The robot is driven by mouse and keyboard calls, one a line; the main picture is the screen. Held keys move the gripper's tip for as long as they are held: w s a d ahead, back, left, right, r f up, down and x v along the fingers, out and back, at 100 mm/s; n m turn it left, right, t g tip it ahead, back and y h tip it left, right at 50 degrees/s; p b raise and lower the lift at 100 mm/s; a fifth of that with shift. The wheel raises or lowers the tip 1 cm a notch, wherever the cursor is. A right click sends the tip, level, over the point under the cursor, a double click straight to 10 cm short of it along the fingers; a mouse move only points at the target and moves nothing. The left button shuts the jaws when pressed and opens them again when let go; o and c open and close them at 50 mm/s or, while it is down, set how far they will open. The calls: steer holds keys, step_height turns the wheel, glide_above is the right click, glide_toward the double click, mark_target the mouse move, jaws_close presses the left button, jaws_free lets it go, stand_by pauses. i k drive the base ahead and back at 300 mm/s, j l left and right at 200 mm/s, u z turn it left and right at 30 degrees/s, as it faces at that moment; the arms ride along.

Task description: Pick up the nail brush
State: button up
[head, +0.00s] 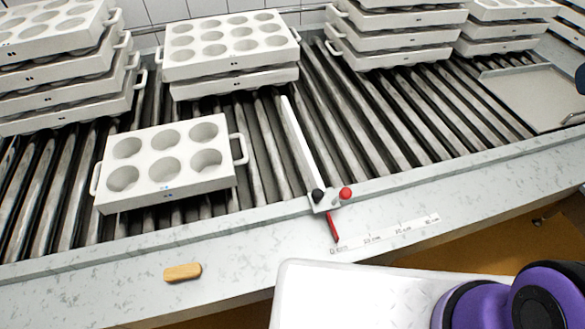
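The nail brush (182,272) looks like a small tan, wooden block with rounded ends. It lies on the pale marbled front ledge at the lower left of the head view, near the ledge's front edge. Its bristles cannot be made out. My gripper is not in view. Only purple and black parts of my own body and a white surface of mine show at the lower right.
A white six-hole mould (170,192) sits on the roller conveyor (258,150) behind the brush. Mould stacks stand farther back. A white bar with red and black knobs (328,198) and a ruler strip (388,232) lie right of the brush. The ledge around the brush is clear.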

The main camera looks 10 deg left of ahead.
mark_target(191, 269)
steer(key=u, duration=0.45)
steer(key=j+u, duration=0.15)
steer(key=u, duration=0.3)
steer(key=j+u, duration=0.1)
steer(key=u, duration=0.3)
steer(key=j+u, duration=0.1)
steer(key=u, duration=0.35)
steer(key=z, duration=1.55)
steer(key=u, duration=1.55)
steer(key=i+j+z, duration=0.1)
steer(key=j, duration=0.45)
steer(key=j+z, duration=0.15)
steer(key=j, duration=0.4)
steer(key=i, duration=0.05)
